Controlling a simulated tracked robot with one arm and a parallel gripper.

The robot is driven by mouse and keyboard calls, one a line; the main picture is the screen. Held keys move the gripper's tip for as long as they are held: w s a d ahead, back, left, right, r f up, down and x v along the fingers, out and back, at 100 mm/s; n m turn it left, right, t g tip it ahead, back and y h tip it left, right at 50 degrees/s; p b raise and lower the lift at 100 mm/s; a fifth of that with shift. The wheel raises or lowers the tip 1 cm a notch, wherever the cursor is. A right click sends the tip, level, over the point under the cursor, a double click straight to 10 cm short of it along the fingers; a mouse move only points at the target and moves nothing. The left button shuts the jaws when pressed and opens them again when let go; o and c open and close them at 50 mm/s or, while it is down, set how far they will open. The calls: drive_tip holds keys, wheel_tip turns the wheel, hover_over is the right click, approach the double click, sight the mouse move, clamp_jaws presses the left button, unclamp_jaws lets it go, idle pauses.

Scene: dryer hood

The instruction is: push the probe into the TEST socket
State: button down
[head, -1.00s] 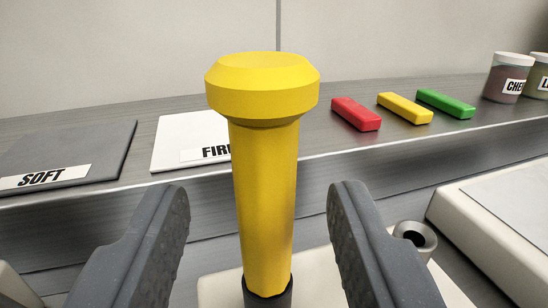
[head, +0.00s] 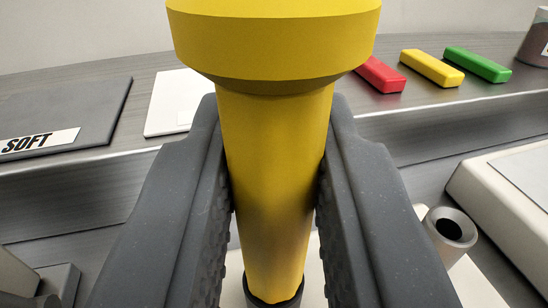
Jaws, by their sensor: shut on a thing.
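The yellow probe (head: 270,150) stands upright in the middle of the head view, with a wide faceted head at its top. My gripper (head: 272,170) is shut on its shaft, one dark ridged finger on each side. The probe's lower end sits in a dark collar (head: 272,292) at the bottom of the picture. A grey round open tube (head: 450,230) shows to the right of my gripper; I see no label on it, so I cannot tell whether it is the TEST socket.
A grey pad marked SOFT (head: 60,112) and a white pad (head: 178,100) lie on the metal shelf at the back. Red (head: 380,75), yellow (head: 432,68) and green (head: 477,64) bars lie right of the probe. A pale box (head: 510,195) stands at right.

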drive_tip(key=shift+r, duration=0.15)
wheel_tip(320, 180, up, 10)
drive_tip(key=shift+f+p, duration=0.1)
drive_tip(key=shift+p, duration=0.75)
